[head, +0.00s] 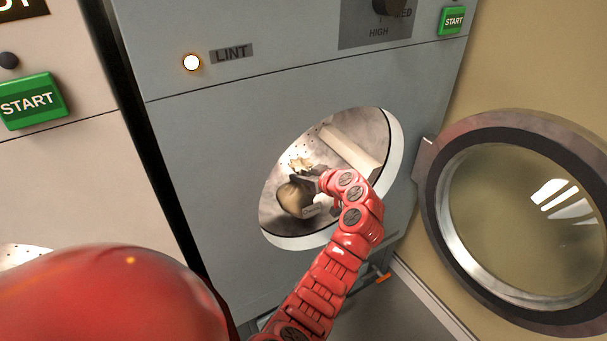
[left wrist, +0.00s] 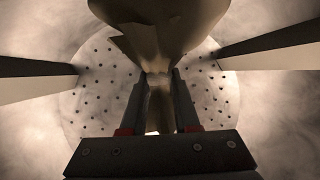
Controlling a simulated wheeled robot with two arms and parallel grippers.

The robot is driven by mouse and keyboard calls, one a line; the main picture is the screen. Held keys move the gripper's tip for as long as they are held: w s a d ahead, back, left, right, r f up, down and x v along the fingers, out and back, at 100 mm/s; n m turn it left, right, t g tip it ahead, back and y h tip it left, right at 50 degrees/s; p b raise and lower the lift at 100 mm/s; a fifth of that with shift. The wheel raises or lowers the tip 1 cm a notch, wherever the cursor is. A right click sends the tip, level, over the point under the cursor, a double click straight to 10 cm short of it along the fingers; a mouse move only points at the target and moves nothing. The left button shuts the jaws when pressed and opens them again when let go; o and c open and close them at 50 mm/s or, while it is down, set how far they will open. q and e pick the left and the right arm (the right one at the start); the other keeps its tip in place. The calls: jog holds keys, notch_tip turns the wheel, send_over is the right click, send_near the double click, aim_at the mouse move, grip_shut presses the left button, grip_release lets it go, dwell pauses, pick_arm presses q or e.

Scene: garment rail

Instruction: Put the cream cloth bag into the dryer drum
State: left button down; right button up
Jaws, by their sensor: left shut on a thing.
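The cream cloth bag (head: 293,198) is inside the opening of the grey dryer, within the dryer drum (head: 275,215). My left gripper (head: 309,183) reaches through the round opening and is shut on the bag's gathered neck. In the left wrist view the bag (left wrist: 160,28) fills the top middle, and its neck is pinched between the two fingers of my left gripper (left wrist: 160,85). The perforated back of the drum (left wrist: 95,80) shows behind it. Whether the bag touches the drum wall is unclear. My right gripper is out of view.
The round dryer door (head: 440,200) stands open to the right, hinged beside the opening. A baffle (head: 350,148) runs inside the drum at upper right. The pale rim (head: 395,150) surrounds my arm. Another machine with a green START button (head: 30,101) stands at left.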

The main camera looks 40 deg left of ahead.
pick_arm(q)
jog(key=shift+r, duration=0.1)
jog(key=c, duration=0.6)
grip_release()
jog(key=shift+o, duration=0.2)
jog(key=p+v, duration=0.3)
jog(key=v, duration=1.4)
jog(key=shift+d, duration=0.15)
